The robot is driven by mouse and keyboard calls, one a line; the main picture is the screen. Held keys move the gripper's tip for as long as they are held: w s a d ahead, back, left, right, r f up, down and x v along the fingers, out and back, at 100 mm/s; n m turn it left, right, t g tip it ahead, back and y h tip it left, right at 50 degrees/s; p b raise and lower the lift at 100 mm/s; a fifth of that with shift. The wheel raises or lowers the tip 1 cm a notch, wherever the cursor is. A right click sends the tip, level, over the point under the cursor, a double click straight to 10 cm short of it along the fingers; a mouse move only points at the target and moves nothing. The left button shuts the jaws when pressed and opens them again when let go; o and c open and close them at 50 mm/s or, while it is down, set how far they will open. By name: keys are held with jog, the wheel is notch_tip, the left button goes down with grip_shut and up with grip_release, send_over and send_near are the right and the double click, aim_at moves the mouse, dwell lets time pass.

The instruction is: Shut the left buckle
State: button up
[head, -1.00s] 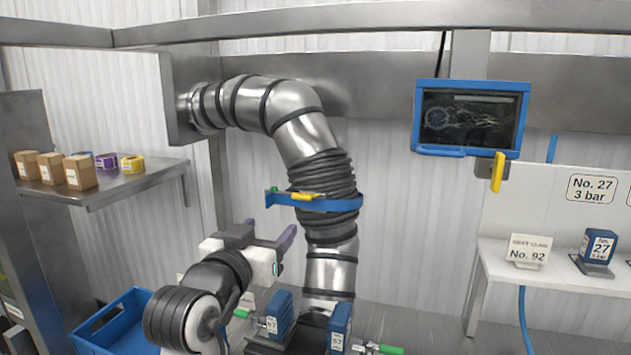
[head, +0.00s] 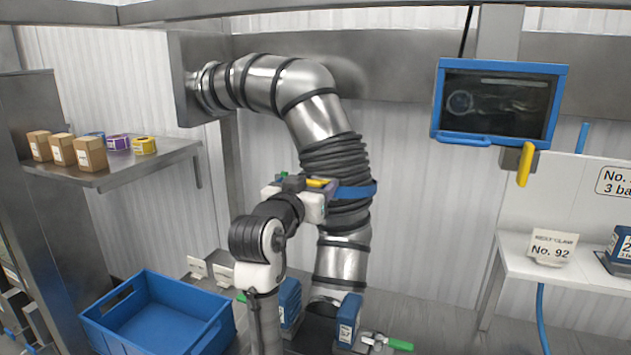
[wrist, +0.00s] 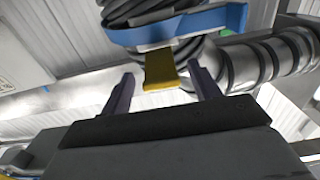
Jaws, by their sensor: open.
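A blue collar (head: 357,192) wraps the ribbed hose on the steel pipe, with a yellow lever (head: 319,183) at its front left and a small green piece (head: 283,175) at its left end. In the wrist view the yellow lever (wrist: 161,71) points toward my gripper (wrist: 163,78). My gripper is open, with one purple finger on each side of the lever and visible gaps between. In the head view my gripper (head: 318,192) covers part of the collar. I cannot tell whether the lever is fully raised.
Two blue units stand at the pipe's foot, left (head: 289,303) and right (head: 348,318), with green handles near them. A blue crate (head: 190,328) is at lower left, and a shelf (head: 165,158) with boxes is behind it. A screen (head: 497,103) hangs at right.

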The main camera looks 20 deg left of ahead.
jog(key=shift+w, duration=1.25)
grip_shut()
